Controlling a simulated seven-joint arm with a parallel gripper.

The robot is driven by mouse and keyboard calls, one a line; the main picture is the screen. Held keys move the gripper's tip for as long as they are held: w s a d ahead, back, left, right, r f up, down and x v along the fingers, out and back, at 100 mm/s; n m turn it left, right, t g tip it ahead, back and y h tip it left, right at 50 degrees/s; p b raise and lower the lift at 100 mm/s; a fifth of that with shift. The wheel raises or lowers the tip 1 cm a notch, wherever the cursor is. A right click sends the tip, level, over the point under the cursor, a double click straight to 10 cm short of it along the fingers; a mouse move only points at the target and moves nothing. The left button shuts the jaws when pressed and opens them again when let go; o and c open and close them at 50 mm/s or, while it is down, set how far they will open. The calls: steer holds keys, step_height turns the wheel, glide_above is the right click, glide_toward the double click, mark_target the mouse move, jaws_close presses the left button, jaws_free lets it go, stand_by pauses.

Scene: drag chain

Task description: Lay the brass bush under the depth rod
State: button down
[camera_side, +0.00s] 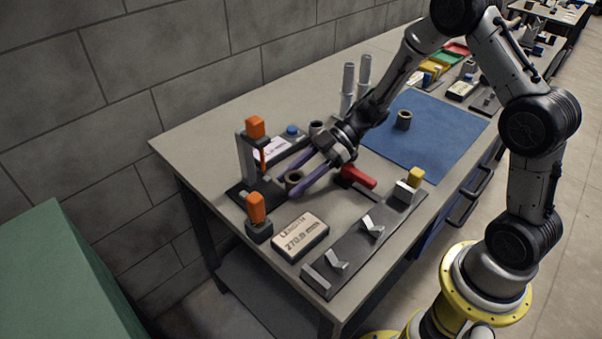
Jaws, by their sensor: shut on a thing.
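My gripper (291,186) has long purple fingers and reaches down to the left over the near part of the table. It is shut on a brownish ring-shaped bush (293,176), taken as the brass bush, which shows between the fingertips. The fingers hide part of the bush, and I cannot tell whether it touches the surface below. The depth rod (263,160) appears to be the thin orange piece on a grey upright with an orange block on top, standing on a dark base. The bush is to the right of the rod and apart from it in this view.
A second orange-topped block (256,208) and a length display (300,237) stand in front. A dark rail with grey V-blocks (371,226) lies at the right. Other ring-shaped pieces stand behind the gripper (316,128) and on the blue mat (404,119). A red-handled tool (358,176) lies nearby.

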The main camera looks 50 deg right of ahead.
mark_target(267, 194)
steer(key=shift+w+a+f, duration=0.2)
steer(key=shift+w+a, duration=2)
steer(key=shift+w, duration=0.05)
steer(key=shift+f, duration=0.25)
steer(key=shift+c, duration=1.1)
jaws_free()
steer(key=shift+f, duration=0.1)
steer(key=v, duration=1.4)
steer(key=shift+a, duration=0.15)
